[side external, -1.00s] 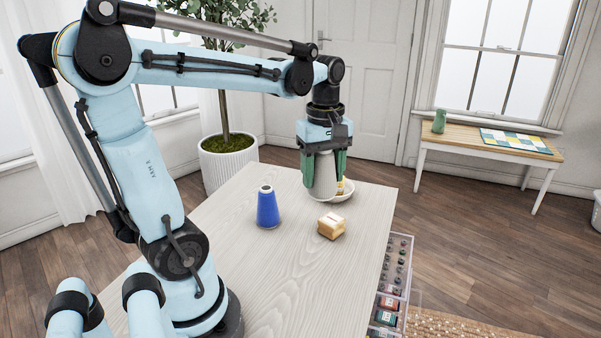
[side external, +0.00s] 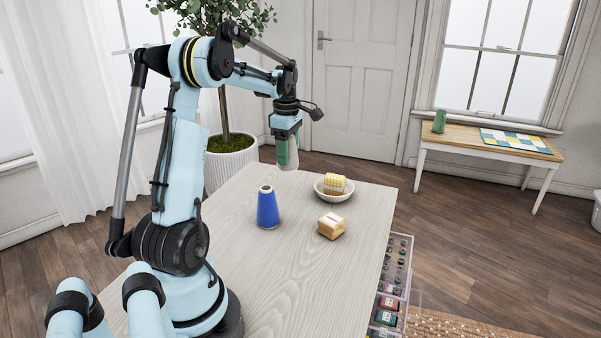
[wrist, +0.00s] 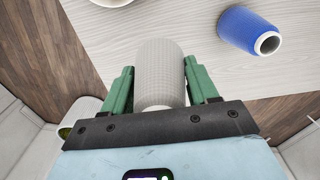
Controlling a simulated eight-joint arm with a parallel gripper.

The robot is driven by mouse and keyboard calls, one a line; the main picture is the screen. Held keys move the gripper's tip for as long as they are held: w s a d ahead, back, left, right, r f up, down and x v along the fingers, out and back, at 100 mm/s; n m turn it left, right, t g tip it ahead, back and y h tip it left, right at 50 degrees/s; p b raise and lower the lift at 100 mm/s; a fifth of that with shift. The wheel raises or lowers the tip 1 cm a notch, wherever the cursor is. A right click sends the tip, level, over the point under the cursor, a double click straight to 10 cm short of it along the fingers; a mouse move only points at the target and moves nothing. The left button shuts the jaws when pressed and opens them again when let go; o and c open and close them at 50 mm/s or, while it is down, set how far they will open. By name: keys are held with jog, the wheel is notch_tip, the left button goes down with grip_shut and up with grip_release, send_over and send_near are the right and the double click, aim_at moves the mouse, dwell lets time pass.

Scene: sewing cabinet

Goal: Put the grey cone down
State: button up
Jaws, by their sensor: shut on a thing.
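The grey cone (wrist: 160,70) is between the green fingers of my gripper (wrist: 160,84) in the wrist view. In the side view my gripper (side external: 287,153) is near the table's far left edge, shut on the grey cone (side external: 290,160), which is partly hidden by a finger. Whether the cone's lower end touches the table or is above it cannot be told.
A blue cone (side external: 267,208) stands on the table (side external: 262,275); it also shows in the wrist view (wrist: 248,29). A white bowl (side external: 329,195) holds a yellow patterned block (side external: 335,183). A tan bundle (side external: 331,225) lies nearer. The table's middle front is clear.

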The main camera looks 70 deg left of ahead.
jog(key=s+a+f, duration=0.1)
jog(key=a, duration=0.1)
jog(key=s+a+f, duration=0.1)
jog(key=a+f, duration=0.1)
jog(key=s+a+f, duration=0.1)
jog(key=a+f, duration=0.1)
jog(key=a, duration=0.1)
jog(key=shift+s+a, duration=0.1)
jog(key=shift+s, duration=0.2)
jog(key=shift+f, duration=2)
jog(key=shift+f, duration=0.1)
jog(key=o, duration=1.1)
